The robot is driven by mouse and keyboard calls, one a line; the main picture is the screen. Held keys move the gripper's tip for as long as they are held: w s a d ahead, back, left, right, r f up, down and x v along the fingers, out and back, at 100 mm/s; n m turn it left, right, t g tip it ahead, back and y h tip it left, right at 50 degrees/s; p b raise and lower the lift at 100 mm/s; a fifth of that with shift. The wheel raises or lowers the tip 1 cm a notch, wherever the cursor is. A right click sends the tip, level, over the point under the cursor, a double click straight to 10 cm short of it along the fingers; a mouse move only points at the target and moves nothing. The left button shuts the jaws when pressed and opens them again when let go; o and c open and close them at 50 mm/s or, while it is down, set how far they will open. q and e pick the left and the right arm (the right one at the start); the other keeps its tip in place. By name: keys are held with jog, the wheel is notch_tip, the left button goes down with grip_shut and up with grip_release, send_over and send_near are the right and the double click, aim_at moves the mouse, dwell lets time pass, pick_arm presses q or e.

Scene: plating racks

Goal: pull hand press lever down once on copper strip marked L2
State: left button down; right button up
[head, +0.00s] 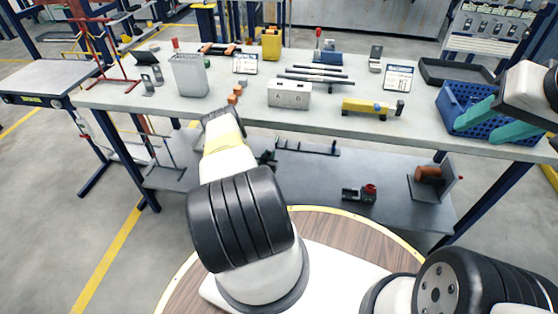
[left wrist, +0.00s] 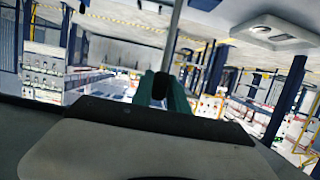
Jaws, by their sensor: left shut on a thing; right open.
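My left arm reaches up toward the front edge of the bench; in the head view its wrist hides the fingertips. In the left wrist view the teal fingers of my left gripper (left wrist: 163,92) are shut on a small dark thing (left wrist: 160,86), which I cannot identify. A thin grey rod (left wrist: 173,40) rises behind it. My right gripper (head: 492,120) is open and appears empty over the blue crate. A red-knobbed lever (head: 318,34) stands by a blue block (head: 327,58); I cannot tell whether this is the hand press.
The grey bench (head: 215,110) holds a grey bin (head: 188,76), a white box with holes (head: 289,94), a yellow tool (head: 368,107), dark rods (head: 318,75), a blue crate (head: 462,100) and a black tray (head: 455,72). A red stand (head: 98,50) is at the left. The front edge is partly clear.

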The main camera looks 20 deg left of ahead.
pick_arm(q)
jog(key=shift+s+d+f, duration=0.15)
jog(key=shift+s+d, duration=0.05)
jog(key=shift+s, duration=0.55)
jog(key=shift+s+d+f, duration=0.1)
jog(key=shift+s+d, duration=0.1)
jog(key=shift+s, duration=0.55)
jog(key=shift+s+d+f, duration=0.15)
jog(key=shift+s+f, duration=0.1)
jog(key=shift+s, duration=0.4)
jog(key=shift+s+d+f, duration=0.1)
jog(key=shift+s+f, duration=0.1)
jog(key=shift+s, duration=0.45)
jog(key=shift+s+d+f, duration=0.15)
jog(key=shift+s+f, duration=0.25)
jog(key=shift+s, duration=0.25)
jog(key=shift+s+d+f, duration=0.15)
jog(key=shift+s+f, duration=0.2)
jog(key=shift+s, duration=0.25)
jog(key=shift+s+f, duration=0.1)
